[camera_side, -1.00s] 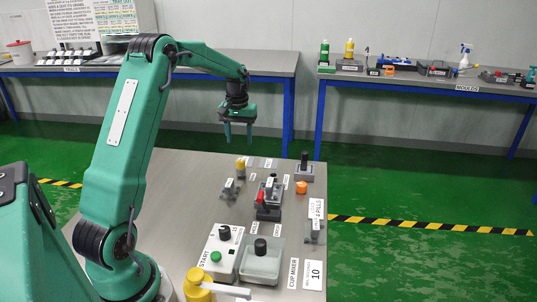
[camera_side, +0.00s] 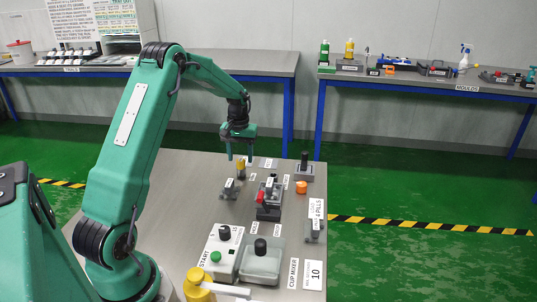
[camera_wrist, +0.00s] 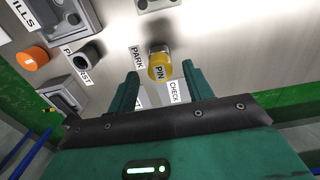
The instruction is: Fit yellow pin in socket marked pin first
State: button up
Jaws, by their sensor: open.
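My gripper (camera_side: 240,157) is open and has come down over the pin. In the wrist view its two green fingers (camera_wrist: 161,70) lie either side of the pin, with gaps left and right. The dark grey round socket (camera_wrist: 91,54) is left of the pin in the wrist view, beside a label partly read as PIN FIRST (camera_wrist: 77,72). I cannot make out this socket clearly in the side view.
An orange cap (camera_side: 301,187) and a grey block with a black knob (camera_side: 305,170) stand to the right. A device with a red part (camera_side: 261,197) stands nearer the front. The START box (camera_side: 222,250) and cup mixer (camera_side: 261,262) are at the front.

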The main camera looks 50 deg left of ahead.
jog(key=shift+f, duration=1.05)
dwell(0.4)
grip_shut()
jog(key=shift+r, duration=0.35)
jog(key=shift+r, duration=0.7)
jog(key=shift+r, duration=0.7)
jog(key=shift+r, duration=0.35)
